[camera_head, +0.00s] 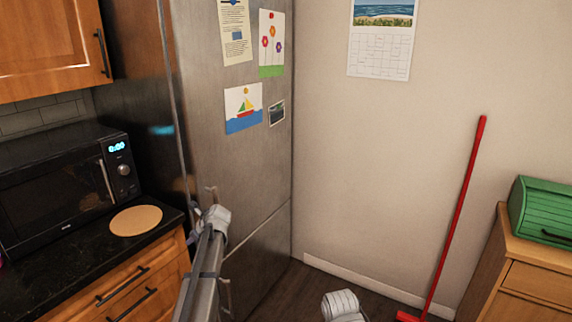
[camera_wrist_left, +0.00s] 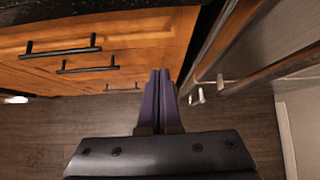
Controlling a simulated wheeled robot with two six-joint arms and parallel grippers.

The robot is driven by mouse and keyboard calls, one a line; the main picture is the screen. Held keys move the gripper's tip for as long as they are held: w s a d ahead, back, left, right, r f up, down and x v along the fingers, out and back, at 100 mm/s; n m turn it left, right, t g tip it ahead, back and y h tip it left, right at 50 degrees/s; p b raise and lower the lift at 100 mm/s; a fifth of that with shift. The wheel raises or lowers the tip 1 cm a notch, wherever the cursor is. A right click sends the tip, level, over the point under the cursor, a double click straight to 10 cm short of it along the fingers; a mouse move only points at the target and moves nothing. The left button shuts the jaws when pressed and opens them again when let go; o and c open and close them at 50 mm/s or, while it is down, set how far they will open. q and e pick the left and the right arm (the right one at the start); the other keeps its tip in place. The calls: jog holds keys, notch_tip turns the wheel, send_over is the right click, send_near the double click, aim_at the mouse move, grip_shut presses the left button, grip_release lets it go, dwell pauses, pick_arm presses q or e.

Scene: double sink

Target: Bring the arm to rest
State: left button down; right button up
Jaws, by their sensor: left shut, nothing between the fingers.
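My left arm (camera_head: 205,265) shows at the bottom of the head view, in front of the fridge and right of the counter. In the left wrist view my left gripper (camera_wrist_left: 160,74) points toward the gap between the wooden drawers and the fridge, above the floor. Its two dark purple fingers are together, with nothing between them. I cannot make out the fingertips in the head view. A pale rounded part, which looks like mine, shows at the bottom centre of the head view. My right gripper is not in view.
The steel fridge (camera_head: 232,155) stands beside the counter (camera_head: 75,245) with a black microwave (camera_head: 60,185) and round board (camera_head: 136,220). Wooden drawers (camera_wrist_left: 110,45) are close to the left fingers. A red broom (camera_head: 455,220) leans near a wooden cabinet (camera_head: 520,280) with a green bread box (camera_head: 545,210).

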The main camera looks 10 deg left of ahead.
pick_arm(q)
jog(key=s+d+n+g+h+p, duration=0.1)
jog(key=s+d+n+h+p, duration=0.1)
jog(key=s+d+n, duration=0.7)
jog(key=s+d+n+g+h+p, duration=0.2)
jog(key=s+d+n+h, duration=0.3)
jog(key=s+d, duration=1.8)
jog(key=d+n+p, duration=0.1)
jog(key=d+n, duration=0.3)
jog(key=d, duration=0.3)
jog(key=shift+d+f+p, duration=0.15)
jog(key=shift+d+p, duration=0.15)
